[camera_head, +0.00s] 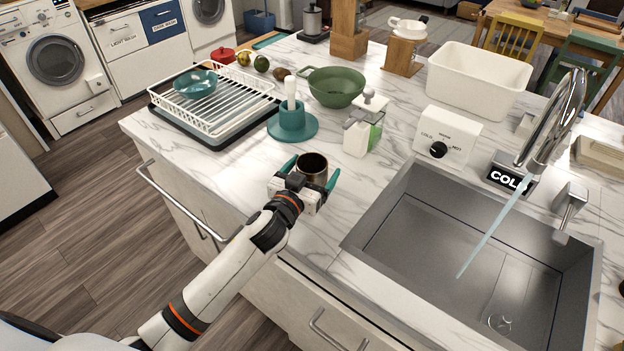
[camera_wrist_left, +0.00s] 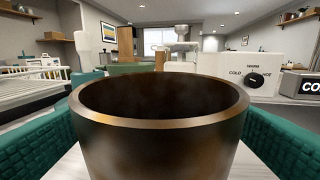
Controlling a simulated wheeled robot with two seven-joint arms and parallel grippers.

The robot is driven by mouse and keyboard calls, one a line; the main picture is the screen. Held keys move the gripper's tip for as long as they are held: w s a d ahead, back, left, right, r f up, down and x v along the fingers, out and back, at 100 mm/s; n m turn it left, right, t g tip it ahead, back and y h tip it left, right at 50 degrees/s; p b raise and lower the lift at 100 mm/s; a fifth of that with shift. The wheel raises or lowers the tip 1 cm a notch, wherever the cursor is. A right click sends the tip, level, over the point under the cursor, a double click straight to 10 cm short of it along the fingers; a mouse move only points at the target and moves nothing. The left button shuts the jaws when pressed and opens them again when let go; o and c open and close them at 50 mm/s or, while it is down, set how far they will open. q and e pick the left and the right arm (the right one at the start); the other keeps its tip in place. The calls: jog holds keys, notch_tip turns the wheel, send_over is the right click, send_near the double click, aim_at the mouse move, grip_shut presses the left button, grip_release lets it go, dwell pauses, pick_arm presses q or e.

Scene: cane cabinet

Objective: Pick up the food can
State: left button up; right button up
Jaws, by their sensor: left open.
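The food can (camera_head: 312,168) is an open-topped, dark brown metal can standing upright on the white marble counter, left of the sink. My left gripper (camera_head: 311,176) is around it, with one teal finger on each side of the can. In the left wrist view the can (camera_wrist_left: 160,135) fills the middle, close to the camera, with the teal fingers at the left and right edges. The fingers are open, and I cannot tell whether either touches the can. The can's lower part is partly hidden by the gripper in the head view. My right gripper is not in view.
A soap dispenser (camera_head: 361,128) and a teal holder (camera_head: 292,125) stand behind the can. A dish rack (camera_head: 215,105) and a green colander (camera_head: 333,88) are farther back. The sink (camera_head: 480,250), with running water, is at right. A white control box (camera_head: 447,137) stands behind it.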

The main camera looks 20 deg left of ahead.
pick_arm(q)
jog(key=c, duration=1.1)
jog(key=shift+r, duration=0.15)
